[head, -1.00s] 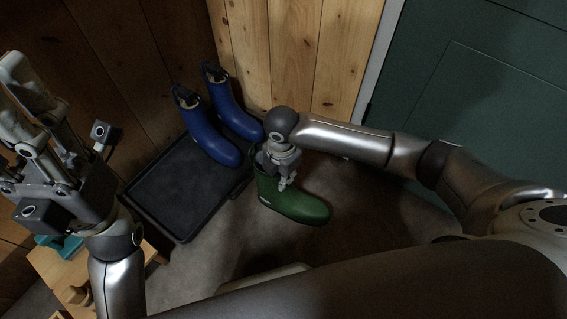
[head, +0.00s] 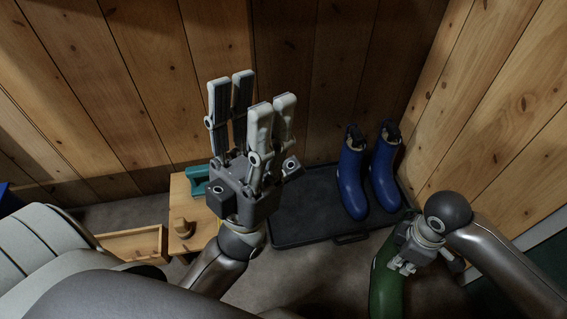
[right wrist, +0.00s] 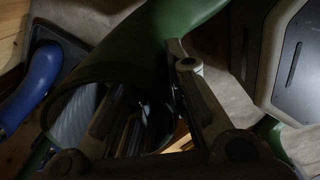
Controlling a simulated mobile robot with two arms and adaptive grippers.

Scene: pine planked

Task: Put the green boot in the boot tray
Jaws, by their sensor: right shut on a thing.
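The green boot (head: 386,290) is at the lower right of the head view, partly cut off by the bottom edge. It is just off the near right side of the black boot tray (head: 300,222). My right gripper (head: 402,267) is shut on the boot's shaft. In the right wrist view the green boot (right wrist: 150,48) shows its open top, with gripper parts at the rim; whether it touches the floor is unclear. Two blue boots (head: 352,185) (head: 384,178) stand upright at the tray's right side. My left gripper (head: 250,95) is open and empty, pointing up before the wall.
The tray's left and middle are bare. A small wooden bench (head: 182,240) with a teal item (head: 198,180) and a brown object (head: 183,228) stands left of the tray. Plank walls close off the back and right. Grey floor (head: 300,280) is clear in front.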

